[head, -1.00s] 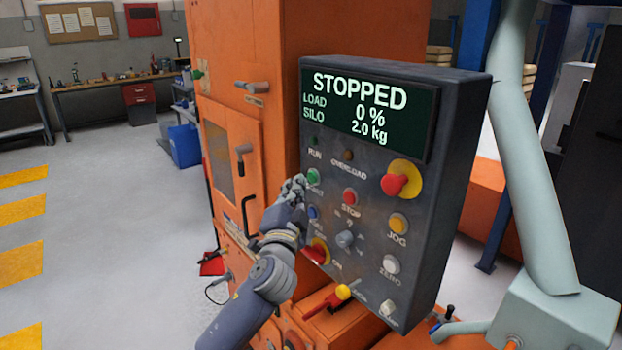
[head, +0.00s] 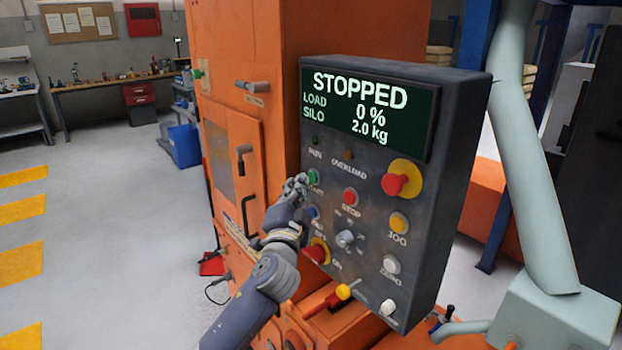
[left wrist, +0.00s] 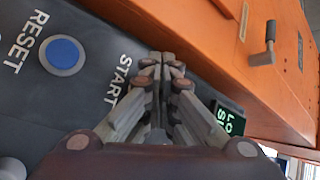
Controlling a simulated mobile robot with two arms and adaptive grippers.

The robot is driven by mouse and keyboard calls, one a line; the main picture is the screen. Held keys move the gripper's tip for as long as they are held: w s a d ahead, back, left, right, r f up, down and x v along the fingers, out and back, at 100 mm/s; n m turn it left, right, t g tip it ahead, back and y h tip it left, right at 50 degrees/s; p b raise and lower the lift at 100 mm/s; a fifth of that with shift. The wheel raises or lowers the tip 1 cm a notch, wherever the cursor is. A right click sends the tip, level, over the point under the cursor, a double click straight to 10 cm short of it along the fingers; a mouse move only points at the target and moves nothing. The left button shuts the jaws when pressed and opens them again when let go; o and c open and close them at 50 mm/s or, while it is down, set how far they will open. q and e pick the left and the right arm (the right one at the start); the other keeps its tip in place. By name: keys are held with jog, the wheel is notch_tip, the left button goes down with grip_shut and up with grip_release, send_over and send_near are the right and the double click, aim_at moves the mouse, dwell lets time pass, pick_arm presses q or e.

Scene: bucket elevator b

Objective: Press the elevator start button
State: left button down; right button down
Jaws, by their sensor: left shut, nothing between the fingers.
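The dark control panel (head: 385,290) has a lit display (head: 368,108) that reads STOPPED, load 0 %, silo 2.0 kg. The green start button (head: 313,175) is at the panel's left side, below the RUN lamp. My left gripper (head: 298,183) is shut and empty, with its fingertips right beside the start button. I cannot tell whether they touch it. In the left wrist view the shut fingers (left wrist: 162,65) lie by the START label (left wrist: 119,80) and hide the button. My right gripper is not in view.
Near the start button are the red STOP button (head: 350,197), the blue RESET button (left wrist: 63,55) and a red rotary switch (head: 316,251). A red emergency stop (head: 396,184) sits to the right. The orange machine housing (head: 283,55) stands behind and left of the panel.

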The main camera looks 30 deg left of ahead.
pick_arm(q)
jog(key=shift+w+d, duration=0.25)
jog(key=shift+w, duration=0.3)
dwell(0.7)
jog(key=shift+s, duration=0.15)
jog(key=shift+s+a, duration=0.3)
jog(key=shift+s, duration=0.35)
jog(key=s, duration=0.1)
jog(key=s+a, duration=0.1)
jog(key=s, duration=0.1)
jog(key=s+a+p, duration=0.1)
jog(key=shift+s, duration=0.3)
dwell(0.8)
